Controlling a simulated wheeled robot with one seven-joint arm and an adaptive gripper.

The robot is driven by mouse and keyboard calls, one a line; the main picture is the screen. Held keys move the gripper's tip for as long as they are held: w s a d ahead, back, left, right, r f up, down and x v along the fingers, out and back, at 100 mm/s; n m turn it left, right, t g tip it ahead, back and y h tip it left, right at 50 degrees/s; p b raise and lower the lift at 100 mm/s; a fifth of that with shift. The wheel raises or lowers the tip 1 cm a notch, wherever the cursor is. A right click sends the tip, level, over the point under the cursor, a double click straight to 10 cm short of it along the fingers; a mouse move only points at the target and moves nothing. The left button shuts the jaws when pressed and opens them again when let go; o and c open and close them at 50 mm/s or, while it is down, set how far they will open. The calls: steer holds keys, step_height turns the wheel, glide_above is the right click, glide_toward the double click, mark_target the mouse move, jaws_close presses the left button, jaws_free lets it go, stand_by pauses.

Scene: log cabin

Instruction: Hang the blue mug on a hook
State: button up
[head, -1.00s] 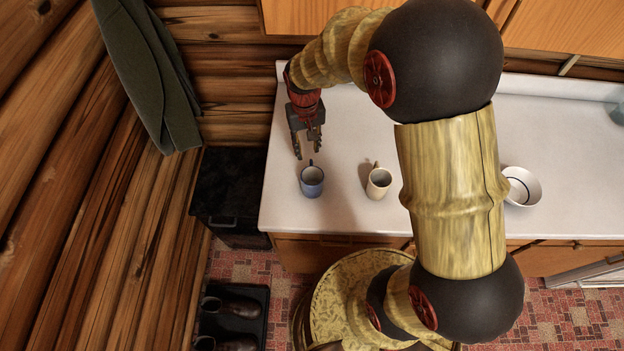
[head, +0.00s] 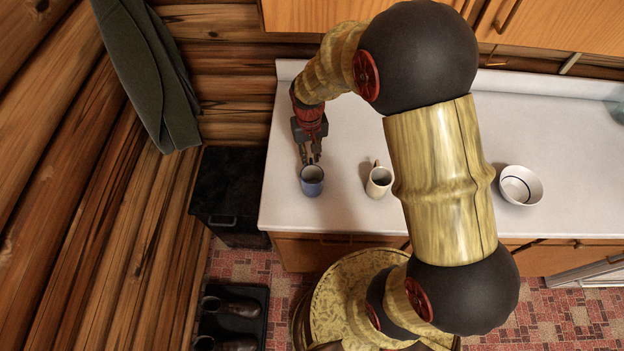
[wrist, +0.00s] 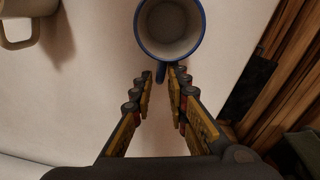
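The blue mug (head: 312,182) stands upright on the white counter near its front left. In the wrist view the blue mug (wrist: 170,52) shows its pale inside, its dark blue rim and its handle, which points toward my gripper. My gripper (head: 309,159) is just behind the mug. In the wrist view the fingertips of my gripper (wrist: 161,75) are on either side of the handle, with a small gap between them. Whether they touch the handle I cannot tell. No hook is in view.
A cream mug (head: 379,182) stands to the right of the blue mug; it also shows in the wrist view (wrist: 18,28). A white bowl (head: 520,186) is farther right on the counter (head: 345,225). A green coat (head: 150,75) hangs on the log wall at left.

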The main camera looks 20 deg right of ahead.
jaws_close()
steer(key=shift+r, duration=0.15)
stand_by(0.6)
steer(key=shift+r, duration=0.7)
steer(key=s+r, duration=0.1)
steer(key=r, duration=0.1)
steer(key=s+d+r, duration=0.1)
steer(key=s+r, duration=0.1)
steer(key=r, duration=0.1)
steer(key=s+r+p, duration=0.1)
steer(key=s+r, duration=0.1)
steer(key=r, duration=0.1)
steer(key=shift+s+d, duration=0.15)
steer(key=s+d+r, duration=0.1)
steer(key=s+r, duration=0.2)
steer(key=s, duration=0.5)
steer(key=shift+s+d+r, duration=0.15)
steer(key=shift+s+d, duration=0.05)
steer(key=shift+d, duration=0.2)
